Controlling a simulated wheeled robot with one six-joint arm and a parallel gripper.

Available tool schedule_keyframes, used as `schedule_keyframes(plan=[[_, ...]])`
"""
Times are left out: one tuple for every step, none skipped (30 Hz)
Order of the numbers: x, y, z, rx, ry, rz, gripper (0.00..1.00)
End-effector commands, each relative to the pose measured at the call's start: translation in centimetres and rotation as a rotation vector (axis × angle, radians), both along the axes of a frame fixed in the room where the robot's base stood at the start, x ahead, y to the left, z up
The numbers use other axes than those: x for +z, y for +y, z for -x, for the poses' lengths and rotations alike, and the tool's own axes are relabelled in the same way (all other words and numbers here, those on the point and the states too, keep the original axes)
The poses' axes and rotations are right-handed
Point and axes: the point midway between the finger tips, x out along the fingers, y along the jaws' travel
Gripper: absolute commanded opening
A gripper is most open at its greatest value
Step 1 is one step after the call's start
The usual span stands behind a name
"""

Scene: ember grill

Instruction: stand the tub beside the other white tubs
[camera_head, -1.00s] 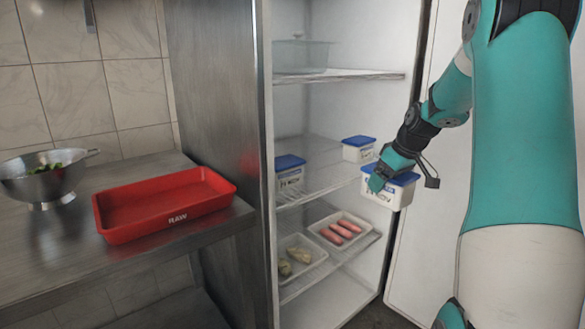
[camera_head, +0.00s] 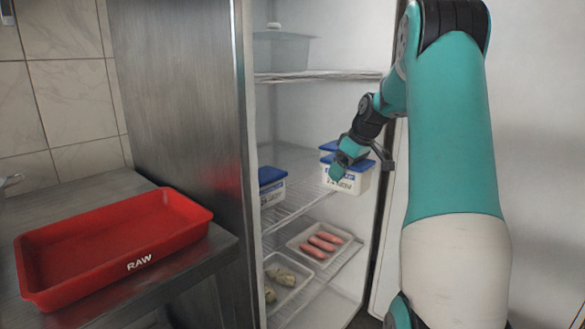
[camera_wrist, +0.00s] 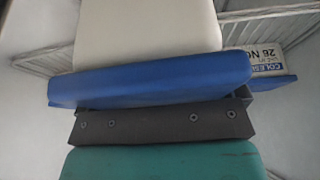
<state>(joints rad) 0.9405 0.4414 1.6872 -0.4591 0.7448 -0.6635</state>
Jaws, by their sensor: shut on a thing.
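The tub, white with a blue lid and a printed label (camera_head: 357,181), is in my gripper (camera_head: 340,172), at the fridge's middle wire shelf. My gripper is shut on it. In the wrist view its blue lid (camera_wrist: 150,82) and white side (camera_wrist: 145,35) fill the middle. Another white tub with a blue lid (camera_head: 328,146) shows just behind it, mostly hidden in the head view; its label (camera_wrist: 252,62) shows at the right of the wrist view. A further white tub (camera_head: 272,186) stands at the shelf's left, partly cut off by the fridge wall. I cannot tell whether the held tub touches the shelf.
The middle wire shelf (camera_head: 296,195) has bare room between the left tub and the held one. Below are a tray of pink sausages (camera_head: 337,255) and another tray (camera_head: 302,287). A clear container (camera_head: 285,50) is on the top shelf. A red tray (camera_head: 40,285) lies on the steel counter at left.

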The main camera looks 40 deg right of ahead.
Motion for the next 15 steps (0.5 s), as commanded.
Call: schedule_keyframes(plan=[[0.2, 0.2, -1.6, 0.007, -0.002, 0.002, 0.48], [0.2, 0.3, -2.4, 0.007, -0.001, 0.002, 0.48], [0.2, 0.4, -3.5, 0.006, -0.002, 0.001, 0.48], [0.2, 0.5, -4.3, 0.007, -0.001, 0.002, 0.48], [0.2, 0.5, -5.1, 0.006, -0.002, 0.001, 0.48], [0.2, 0.6, -6.2, 0.006, -0.001, 0.001, 0.48], [0.2, 0.6, -7.0, 0.004, -0.001, 0.001, 0.48], [0.2, 0.6, -7.8, 0.004, -0.001, 0.001, 0.48], [0.2, 0.7, -8.8, 0.003, -0.001, 0.001, 0.48], [0.2, 0.7, -9.4, 0.001, -0.002, 0.002, 0.48], [0.2, 0.8, -10.1, 0.002, -0.001, 0.002, 0.48], [0.2, 0.8, -10.8, 0.001, -0.001, 0.001, 0.48], [0.2, 0.8, -11.3, 0.000, -0.001, 0.001, 0.48], [0.2, 0.8, -11.7, -0.001, -0.002, 0.002, 0.48], [0.2, 0.8, -12.1, -0.002, -0.002, 0.001, 0.48]])
